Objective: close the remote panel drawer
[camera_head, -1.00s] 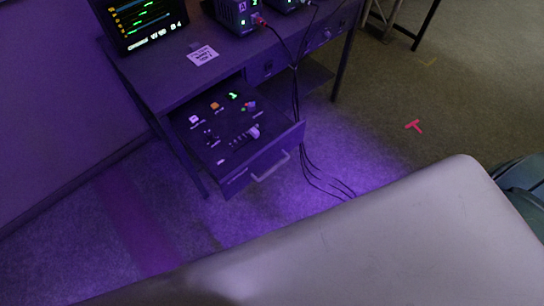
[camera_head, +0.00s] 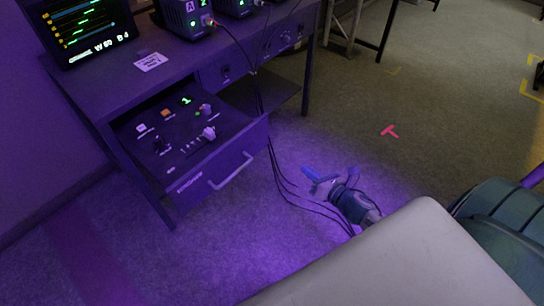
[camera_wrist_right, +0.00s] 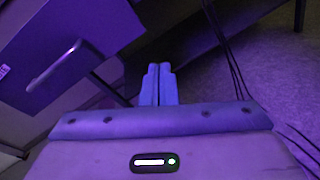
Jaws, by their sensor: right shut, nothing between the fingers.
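The remote panel drawer (camera_head: 190,150) is pulled out from the desk in the head view. Its panel bears several small buttons and knobs, and its front has a pale bar handle (camera_head: 231,173). My right gripper (camera_head: 311,177) is to the right of the drawer front, over the floor and apart from it. In the right wrist view the fingers (camera_wrist_right: 158,84) are together with nothing between them. The handle (camera_wrist_right: 55,68) and drawer front show there to the left of the fingers, apart from them. My left gripper is not in view.
The desk (camera_head: 85,85) carries a monitor (camera_head: 88,28), a paper label (camera_head: 151,62) and power boxes (camera_head: 188,18). Dark cables (camera_head: 277,165) hang beside the drawer's right side to the floor, close to my right gripper. A pink floor mark (camera_head: 389,131) lies in open floor to the right.

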